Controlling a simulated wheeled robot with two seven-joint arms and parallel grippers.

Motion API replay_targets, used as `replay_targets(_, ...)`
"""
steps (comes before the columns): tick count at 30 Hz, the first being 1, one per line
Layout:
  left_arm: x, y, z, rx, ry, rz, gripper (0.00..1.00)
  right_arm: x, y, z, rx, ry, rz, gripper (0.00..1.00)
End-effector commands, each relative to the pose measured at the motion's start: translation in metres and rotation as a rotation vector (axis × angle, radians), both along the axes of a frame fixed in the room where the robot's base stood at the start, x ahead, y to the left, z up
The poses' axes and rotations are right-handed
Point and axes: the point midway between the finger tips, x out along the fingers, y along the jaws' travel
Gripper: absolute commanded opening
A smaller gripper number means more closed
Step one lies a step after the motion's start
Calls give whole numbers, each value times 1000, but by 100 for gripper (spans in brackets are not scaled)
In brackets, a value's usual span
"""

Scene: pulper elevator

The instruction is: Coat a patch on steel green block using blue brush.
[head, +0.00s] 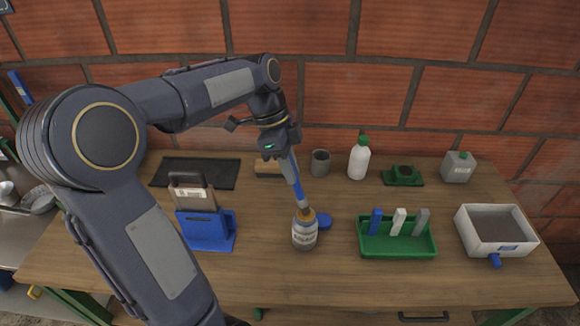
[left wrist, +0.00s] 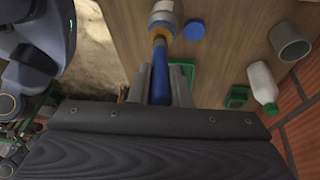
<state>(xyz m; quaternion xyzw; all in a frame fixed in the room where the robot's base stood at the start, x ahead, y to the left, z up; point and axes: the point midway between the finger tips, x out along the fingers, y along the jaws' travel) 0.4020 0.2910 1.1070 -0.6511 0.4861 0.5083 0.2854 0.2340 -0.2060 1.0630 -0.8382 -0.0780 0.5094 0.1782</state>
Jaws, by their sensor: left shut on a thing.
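My left gripper (head: 290,165) is shut on the handle of the blue brush (head: 298,190) and holds it steeply, tip down. The brush handle also shows in the left wrist view (left wrist: 160,78). Its lower end meets the orange-brown mouth of a labelled grey jar (head: 304,236); how deep the bristles sit is hidden. The jar also shows in the left wrist view (left wrist: 165,14). A green block with a dark top (head: 403,176) lies at the back right of the bench. My right gripper is not in view.
A blue lid (head: 323,220) lies beside the jar. A green tray (head: 398,248) holds blue, white and grey pieces. A white bottle (head: 359,161), grey cup (head: 320,163), grey can (head: 458,168), white box (head: 494,240) and blue stand (head: 207,236) stand around. The front bench edge is clear.

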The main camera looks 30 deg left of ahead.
Motion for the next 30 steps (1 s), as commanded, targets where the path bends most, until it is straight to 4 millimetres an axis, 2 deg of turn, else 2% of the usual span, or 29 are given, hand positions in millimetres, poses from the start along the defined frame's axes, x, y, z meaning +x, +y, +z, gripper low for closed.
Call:
replay_targets(5,0,0,7,0,5,-1,0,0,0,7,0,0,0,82)
replay_targets(24,0,0,60,0,2,-1,0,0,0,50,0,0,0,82)
replay_targets(30,0,0,71,1,1,0,0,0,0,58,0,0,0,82)
